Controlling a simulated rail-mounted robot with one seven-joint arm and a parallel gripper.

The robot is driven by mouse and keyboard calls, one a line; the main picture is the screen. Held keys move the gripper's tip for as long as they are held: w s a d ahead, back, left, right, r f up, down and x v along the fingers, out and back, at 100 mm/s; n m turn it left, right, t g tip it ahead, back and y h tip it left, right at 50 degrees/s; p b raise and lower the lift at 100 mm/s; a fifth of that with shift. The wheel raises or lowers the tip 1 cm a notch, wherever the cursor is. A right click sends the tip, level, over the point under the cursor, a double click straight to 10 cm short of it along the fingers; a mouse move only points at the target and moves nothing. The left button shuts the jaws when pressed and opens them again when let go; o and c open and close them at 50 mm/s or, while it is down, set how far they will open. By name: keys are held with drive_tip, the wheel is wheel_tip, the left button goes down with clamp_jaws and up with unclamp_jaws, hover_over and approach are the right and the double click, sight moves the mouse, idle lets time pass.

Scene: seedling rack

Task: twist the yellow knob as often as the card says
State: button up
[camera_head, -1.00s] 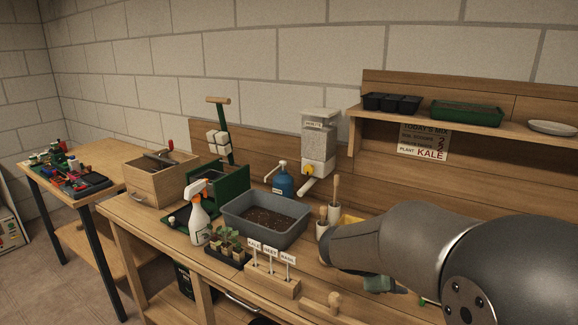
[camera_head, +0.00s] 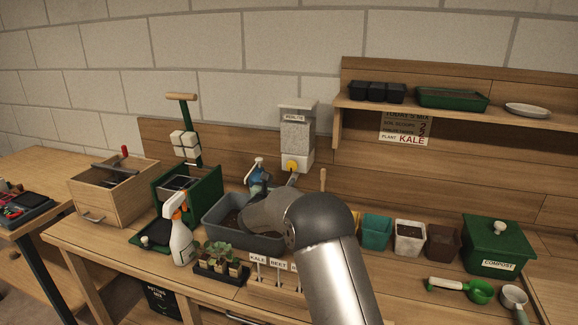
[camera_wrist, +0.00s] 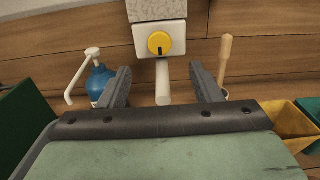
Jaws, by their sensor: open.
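The yellow knob (camera_head: 292,166) is on the white base of the clear perlite dispenser (camera_head: 296,132) on the back board. In the wrist view the knob (camera_wrist: 159,43) faces me, with a dark mark across it and a white spout (camera_wrist: 162,82) below. My gripper (camera_wrist: 158,92) is open and empty, its fingers on either side of the spout in the picture and below the knob, apart from it. In the head view my arm hides the gripper. The card (camera_head: 405,128) hangs under the shelf and reads "TODAY'S MIX", with lines for soil scoops and perlite, and "PLANT KALE"; its numbers are small.
A blue pump bottle (camera_wrist: 101,82) stands left of the spout and a wooden-handled tool (camera_wrist: 225,62) right of it. A grey soil tub (camera_head: 213,214) is below. Pots (camera_head: 410,238) and a green compost bin (camera_head: 493,246) stand to the right.

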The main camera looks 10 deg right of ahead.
sight(291, 166)
drive_tip(key=p+x, duration=0.2)
drive_tip(key=x, duration=0.8)
drive_tip(key=shift+w+d+p, duration=0.2)
drive_tip(key=shift+w+p, duration=0.1)
drive_tip(key=shift+p, duration=0.1)
drive_tip(key=c, duration=1)
